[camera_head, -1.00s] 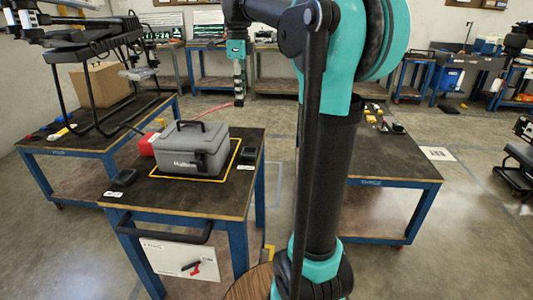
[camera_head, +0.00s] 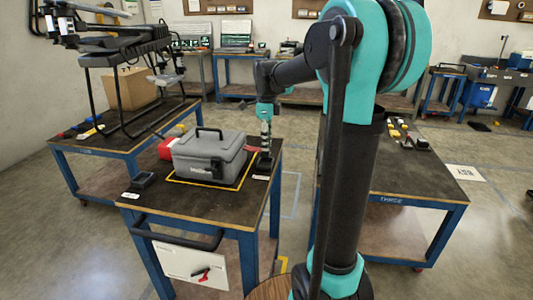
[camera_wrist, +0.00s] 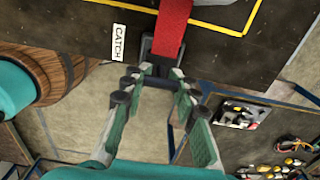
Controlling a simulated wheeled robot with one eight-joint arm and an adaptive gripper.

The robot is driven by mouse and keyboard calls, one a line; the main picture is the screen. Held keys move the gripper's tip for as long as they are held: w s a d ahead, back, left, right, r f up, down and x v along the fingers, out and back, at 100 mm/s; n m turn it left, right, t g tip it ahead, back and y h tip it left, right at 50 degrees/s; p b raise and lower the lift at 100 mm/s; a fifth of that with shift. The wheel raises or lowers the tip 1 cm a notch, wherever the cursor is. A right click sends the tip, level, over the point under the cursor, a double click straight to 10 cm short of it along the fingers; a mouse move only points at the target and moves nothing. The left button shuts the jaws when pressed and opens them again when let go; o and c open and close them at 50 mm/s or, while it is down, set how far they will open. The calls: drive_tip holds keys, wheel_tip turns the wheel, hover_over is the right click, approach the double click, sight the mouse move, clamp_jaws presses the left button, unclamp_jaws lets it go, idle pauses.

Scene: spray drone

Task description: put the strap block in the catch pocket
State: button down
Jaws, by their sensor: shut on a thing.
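The red strap (camera_wrist: 172,30) runs from the grey case (camera_head: 205,152) to my gripper (camera_wrist: 150,76). My gripper is shut on the strap's end, where the strap block is; the block is mostly hidden by the fingers. The catch pocket (camera_wrist: 147,46) is a dark holder beside the white CATCH label (camera_wrist: 119,43), directly at my fingertips. In the head view my gripper (camera_head: 265,146) points down over the dark catch pocket (camera_head: 264,163) at the table's right side. I cannot tell whether the block is inside the pocket or just above it.
Yellow tape (camera_head: 222,186) surrounds the case on the table (camera_head: 190,205). A table with small items (camera_head: 405,190) stands to the right. A drone (camera_head: 112,50) stands on the left table.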

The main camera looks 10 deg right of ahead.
drive_tip(key=shift+f, duration=2.15)
drive_tip(key=shift+f, duration=0.1)
drive_tip(key=c, duration=1.2)
unclamp_jaws()
drive_tip(key=shift+o, duration=0.2)
wheel_tip(320, 180, up, 12)
drive_tip(key=shift+r, duration=0.15)
